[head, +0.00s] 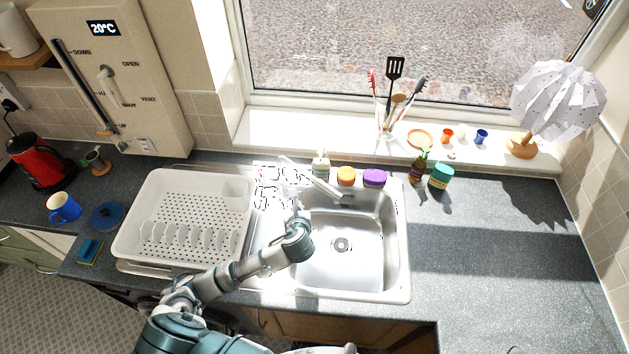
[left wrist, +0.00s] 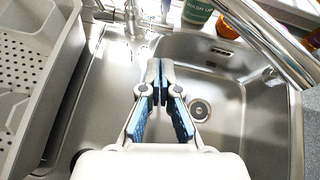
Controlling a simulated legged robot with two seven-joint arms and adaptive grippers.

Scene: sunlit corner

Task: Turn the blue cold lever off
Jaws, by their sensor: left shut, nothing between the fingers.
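The chrome tap (head: 318,180) stands behind the sink, its long spout slanting over the basin. In the left wrist view, the spout (left wrist: 270,42) crosses the upper right, and chrome tap parts (left wrist: 132,18) show at the top edge beyond my fingers. I cannot make out a blue marking, so I cannot tell which part is the cold lever or how it is turned. My left gripper (head: 297,207) is over the left part of the sink, just in front of the tap. In the wrist view its fingertips (left wrist: 160,76) meet, shut and empty. My right gripper is not in view.
The steel sink (head: 402,285) has a white dish rack (head: 130,225) on its left. The right worktop (head: 490,270) is clear.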

